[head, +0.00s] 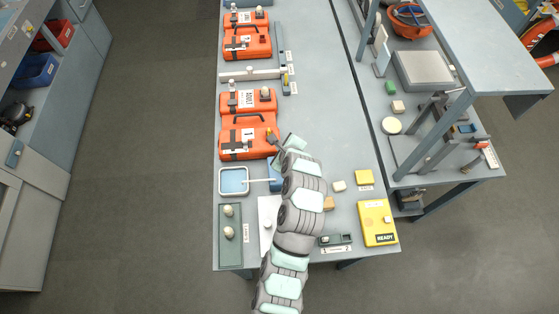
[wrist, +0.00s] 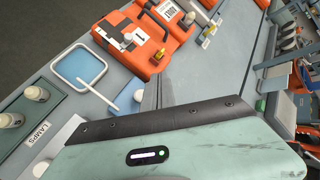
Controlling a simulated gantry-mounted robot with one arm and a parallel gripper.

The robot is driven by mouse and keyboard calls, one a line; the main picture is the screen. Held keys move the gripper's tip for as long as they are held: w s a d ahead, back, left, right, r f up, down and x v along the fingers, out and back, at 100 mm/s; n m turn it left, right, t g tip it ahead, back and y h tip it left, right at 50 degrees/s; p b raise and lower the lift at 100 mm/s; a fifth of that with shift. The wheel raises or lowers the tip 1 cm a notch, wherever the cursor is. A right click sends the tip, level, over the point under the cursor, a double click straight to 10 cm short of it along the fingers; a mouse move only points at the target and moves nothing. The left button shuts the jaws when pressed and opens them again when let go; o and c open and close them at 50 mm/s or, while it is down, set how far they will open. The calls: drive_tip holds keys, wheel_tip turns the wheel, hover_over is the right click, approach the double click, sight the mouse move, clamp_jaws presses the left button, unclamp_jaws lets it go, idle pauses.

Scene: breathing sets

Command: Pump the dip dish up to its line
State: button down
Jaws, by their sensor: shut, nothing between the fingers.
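The dip dish (head: 220,181) is a square white-rimmed tray with blue liquid in it, at the left of the bench. It also shows at upper left in the wrist view (wrist: 65,79). Its line and the exact level are too small to read. A thin white spout (head: 260,180) runs from a blue block (head: 274,172) to the dish; the spout also shows in the wrist view (wrist: 104,97). My arm hides much of the block. My gripper (head: 287,146) is shut and empty, above and behind the block. I cannot tell whether it touches anything.
Orange breathing set cases (head: 236,143) lie just behind the dish. A green tray with pale lamps (head: 231,263) is in front of it. A yellow READY case (head: 376,233) and yellow block (head: 364,177) stand to the right. A shelf unit (head: 490,50) rises at far right.

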idle(0.3)
wheel_tip(320, 180, down, 7)
drive_tip(key=b, duration=0.4)
drive_tip(key=shift+f, duration=0.85)
drive_tip(key=shift+f, duration=0.2)
idle(1.3)
drive_tip(key=shift+f, duration=0.2)
drive_tip(key=shift+f+b, duration=0.5)
drive_tip(key=shift+f, duration=0.6)
idle(0.8)
idle(0.4)
drive_tip(key=shift+r+p, duration=1)
drive_tip(key=shift+r, duration=0.55)
